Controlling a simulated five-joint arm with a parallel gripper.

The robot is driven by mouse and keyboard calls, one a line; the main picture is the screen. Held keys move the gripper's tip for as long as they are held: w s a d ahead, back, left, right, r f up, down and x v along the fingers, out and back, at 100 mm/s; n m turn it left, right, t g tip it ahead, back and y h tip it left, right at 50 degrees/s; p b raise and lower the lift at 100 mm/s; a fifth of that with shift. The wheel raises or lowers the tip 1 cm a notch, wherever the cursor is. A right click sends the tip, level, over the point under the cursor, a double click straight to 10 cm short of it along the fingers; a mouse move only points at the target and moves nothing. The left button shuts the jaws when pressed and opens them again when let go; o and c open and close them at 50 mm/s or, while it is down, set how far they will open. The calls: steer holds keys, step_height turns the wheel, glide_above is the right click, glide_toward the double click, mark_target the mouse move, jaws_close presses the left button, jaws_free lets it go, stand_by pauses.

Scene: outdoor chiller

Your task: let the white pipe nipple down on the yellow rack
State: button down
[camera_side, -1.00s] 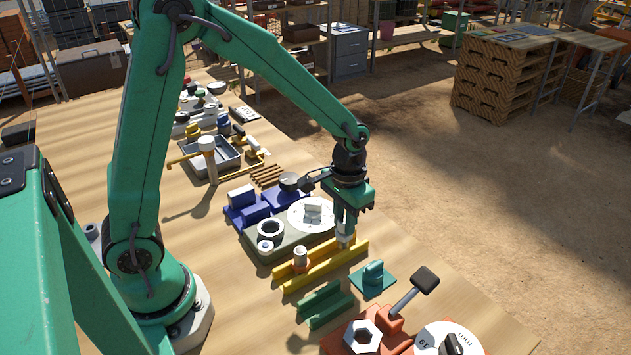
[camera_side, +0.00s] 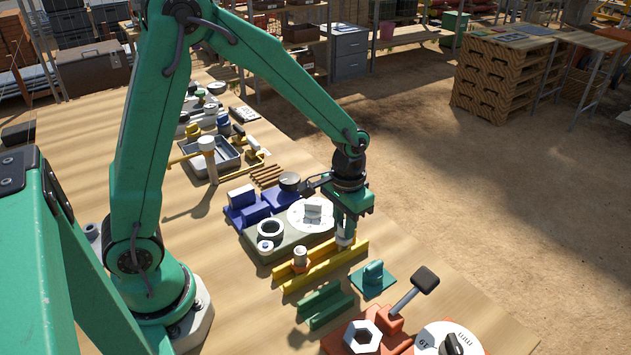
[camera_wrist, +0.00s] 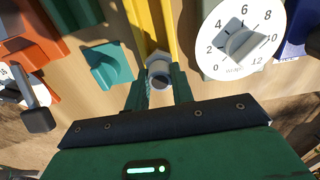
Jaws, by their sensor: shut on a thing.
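My gripper (camera_side: 346,232) points down over the right end of the yellow rack (camera_side: 318,272) in the side view. It is shut on the white pipe nipple (camera_side: 342,241), whose lower end is at the rack's channel. I cannot tell whether it touches the rack. In the wrist view the nipple (camera_wrist: 159,70) shows end-on between the fingertips of my gripper (camera_wrist: 160,84), at the near end of the yellow rack (camera_wrist: 165,22). A second pale fitting (camera_side: 300,257) stands in the rack toward its left end.
A white dial plate (camera_side: 298,217) on a grey-green tray (camera_side: 262,254) lies close behind the rack. A teal block on a plate (camera_side: 373,281), a green channel (camera_side: 323,305) and an orange fixture with a black-ended lever (camera_side: 425,280) stand in front. Bare wood lies right of the rack.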

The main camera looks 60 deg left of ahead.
mark_target(343, 224)
steer(key=shift+f, duration=0.6)
steer(key=c, duration=0.6)
jaws_free()
steer(key=shift+c, duration=0.2)
steer(key=shift+r, duration=3.5)
steer(key=shift+r, duration=0.15)
step_height(343, 224, up, 8)
steer(key=shift+f, duration=0.2)
steer(key=shift+s, duration=0.1)
